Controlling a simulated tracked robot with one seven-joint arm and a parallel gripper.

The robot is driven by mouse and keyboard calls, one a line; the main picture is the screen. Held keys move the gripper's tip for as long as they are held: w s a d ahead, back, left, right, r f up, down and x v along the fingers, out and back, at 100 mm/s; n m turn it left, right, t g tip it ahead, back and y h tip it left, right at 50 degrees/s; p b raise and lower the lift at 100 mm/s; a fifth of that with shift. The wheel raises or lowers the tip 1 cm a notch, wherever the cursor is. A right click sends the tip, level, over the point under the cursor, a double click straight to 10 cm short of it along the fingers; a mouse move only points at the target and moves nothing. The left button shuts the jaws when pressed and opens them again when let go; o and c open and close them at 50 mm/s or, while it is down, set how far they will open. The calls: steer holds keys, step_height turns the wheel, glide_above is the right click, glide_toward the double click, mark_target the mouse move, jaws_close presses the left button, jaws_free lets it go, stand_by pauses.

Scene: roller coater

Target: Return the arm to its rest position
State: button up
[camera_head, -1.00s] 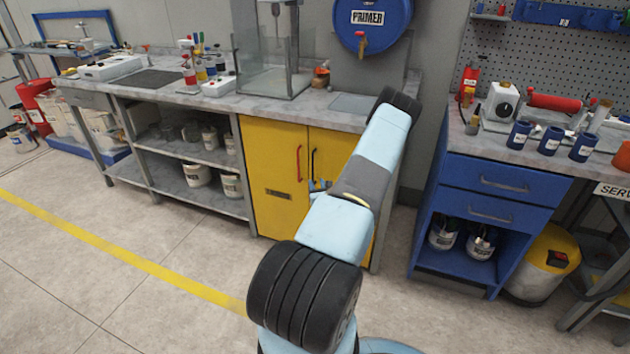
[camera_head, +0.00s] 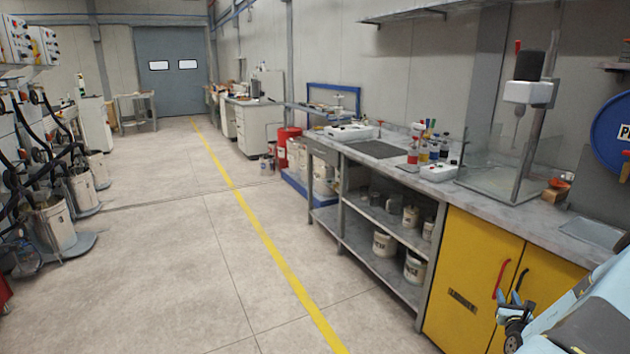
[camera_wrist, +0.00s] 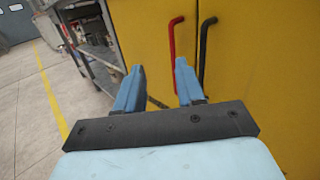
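My arm (camera_head: 585,318) shows in pale blue at the lower right of the head view, partly cut off by the frame edge. My gripper (camera_head: 514,318) is at its end, in front of the yellow cabinet. In the wrist view my gripper (camera_wrist: 157,72) has its two blue fingers apart with nothing between them. The cabinet's red handle (camera_wrist: 174,38) and black handle (camera_wrist: 205,45) are just beyond the fingertips. I cannot tell whether the gripper touches the cabinet.
The yellow cabinet (camera_head: 470,265) stands under the grey workbench (camera_head: 440,187), with open shelves (camera_head: 385,268) of tins beside it. A glass enclosure (camera_head: 490,165) is on the bench. Open floor (camera_head: 180,270) with a yellow line lies to the left. Buckets (camera_head: 50,225) stand at far left.

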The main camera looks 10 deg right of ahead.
steer(key=w+a+r+n+t+y, duration=0.1)
steer(key=w+a+r+n+y, duration=0.5)
steer(key=a+r, duration=0.3)
steer(key=w+a+r+n+t+y, duration=0.1)
steer(key=w+a+r+n+y, duration=0.3)
steer(key=a+r+n+y, duration=0.35)
steer(key=s+a+r+n+g+y, duration=0.1)
steer(key=a+r+n+g+y, duration=0.3)
steer(key=a+r, duration=0.5)
steer(key=s+a+r+n+g+y, duration=0.25)
steer(key=a+r+n+g, duration=0.3)
steer(key=a, duration=0.75)
steer(key=s+a+r+n+g+h, duration=0.25)
steer(key=s+a+r+n, duration=0.2)
steer(key=s+a, duration=0.25)
steer(key=s+a+r+n+g+h, duration=0.2)
steer(key=s+a+r+n+g, duration=0.15)
steer(key=s+a+n, duration=0.3)
steer(key=s+r+n+t+h, duration=0.1)
steer(key=s+r+n+h, duration=0.2)
steer(key=s, duration=0.5)
steer(key=s+d+r+n+t+h, duration=0.1)
steer(key=s+r+n+h, duration=0.2)
steer(key=s, duration=0.5)
steer(key=shift+s+r+n+t+h, duration=0.35)
steer(key=shift+r+n+h, duration=0.05)
steer(key=shift+r+h, duration=0.15)
